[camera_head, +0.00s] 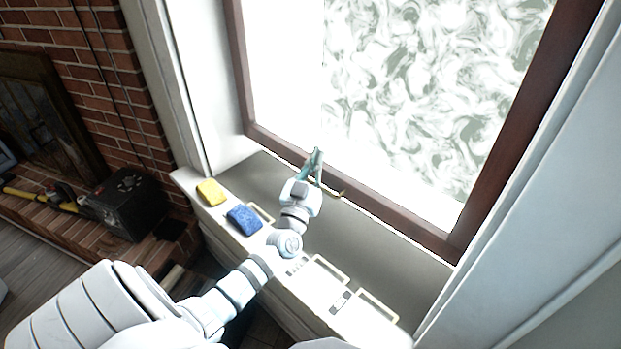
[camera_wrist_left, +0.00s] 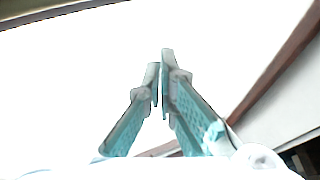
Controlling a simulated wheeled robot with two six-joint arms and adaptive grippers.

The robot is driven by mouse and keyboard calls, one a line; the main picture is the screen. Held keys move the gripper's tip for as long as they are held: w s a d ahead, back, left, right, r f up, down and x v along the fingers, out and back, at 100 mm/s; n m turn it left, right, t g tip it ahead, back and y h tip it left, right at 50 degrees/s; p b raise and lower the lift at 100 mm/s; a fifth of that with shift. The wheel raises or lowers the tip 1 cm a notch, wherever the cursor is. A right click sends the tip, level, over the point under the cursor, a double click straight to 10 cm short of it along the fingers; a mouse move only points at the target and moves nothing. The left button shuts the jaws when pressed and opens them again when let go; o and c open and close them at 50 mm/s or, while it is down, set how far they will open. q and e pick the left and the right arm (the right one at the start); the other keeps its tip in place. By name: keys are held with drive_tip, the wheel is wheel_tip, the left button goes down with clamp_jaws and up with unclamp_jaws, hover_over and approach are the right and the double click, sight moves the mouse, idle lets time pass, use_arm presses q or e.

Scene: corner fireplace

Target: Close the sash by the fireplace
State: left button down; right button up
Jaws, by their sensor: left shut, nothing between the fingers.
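The sash is a dark brown wooden frame (camera_head: 483,165) around a bright pane, with its bottom rail just above the grey inner sill. The pane is plain white on the left and swirl-patterned on the right. A small brass-coloured handle (camera_head: 337,192) shows at the bottom rail, partly behind my left gripper. My left gripper (camera_head: 317,152) is shut and empty, with its teal fingers in front of the bottom rail and lower pane. In the left wrist view its fingertips (camera_wrist_left: 161,58) are close together before white glare, with the brown frame (camera_wrist_left: 277,68) at the right. Contact with the sash cannot be told. My right gripper is out of view.
A yellow sponge (camera_head: 211,192) and a blue sponge (camera_head: 244,219) lie on the white ledge (camera_head: 222,218) left of my left arm. Pale rectangular loops (camera_head: 331,269) lie along the ledge. A brick fireplace (camera_head: 106,75) and black box (camera_head: 135,203) stand at the left.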

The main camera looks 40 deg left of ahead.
use_arm(q)
drive_tip(key=shift+w+a+f+b, duration=0.1)
drive_tip(key=shift+w+a+b, duration=0.1)
drive_tip(key=shift+w, duration=0.2)
drive_tip(key=shift+w+a+f+b, duration=0.1)
drive_tip(key=shift+w+b, duration=0.05)
drive_tip(key=shift+w, duration=0.25)
drive_tip(key=f+b, duration=0.2)
drive_tip(key=f, duration=0.1)
drive_tip(key=shift+s+f+b, duration=0.15)
drive_tip(key=shift+s+b, duration=0.05)
drive_tip(key=shift+b, duration=0.15)
wheel_tip(320, 180, down, 3)
drive_tip(key=shift+s+d+f+b, duration=0.1)
drive_tip(key=shift+f+b, duration=0.1)
drive_tip(key=shift+b, duration=1)
